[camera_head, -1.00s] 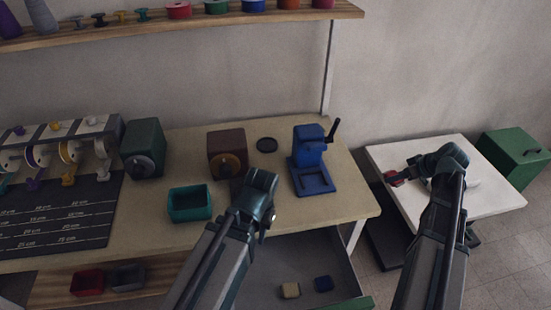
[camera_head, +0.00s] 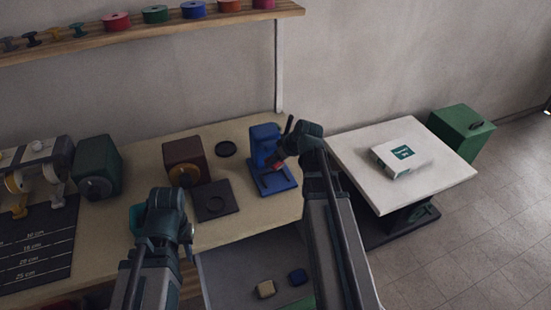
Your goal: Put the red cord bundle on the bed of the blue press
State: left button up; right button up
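The blue press (camera_head: 264,139) stands near the right end of the workbench, its frame-like bed (camera_head: 276,182) toward me. My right gripper (camera_head: 281,161) is over the press bed, with the red cord bundle (camera_head: 279,165) at its fingertips. The bundle came across with the gripper, so it appears held; its exact grip is small and partly hidden. I cannot tell whether the bundle touches the bed. My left gripper (camera_head: 166,209) is over the front of the bench, away from the press. Its fingers are not clear.
A brown box (camera_head: 186,158), a green box (camera_head: 97,163) and a dark square plate (camera_head: 214,201) are on the bench. An open drawer (camera_head: 228,270) lies below. A white table (camera_head: 430,174) bears a white box (camera_head: 398,160).

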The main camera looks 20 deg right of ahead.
jog(key=shift+f, duration=0.15)
notch_tip(320, 180, down, 7)
jog(key=b, duration=0.7)
jog(key=shift+d+r, duration=0.1)
jog(key=shift+r, duration=0.1)
jog(key=shift+f, duration=0.1)
jog(key=o, duration=1.5)
jog(key=shift+p+v, duration=5.8)
jog(key=shift+v, duration=1.2)
jog(key=shift+w, duration=0.1)
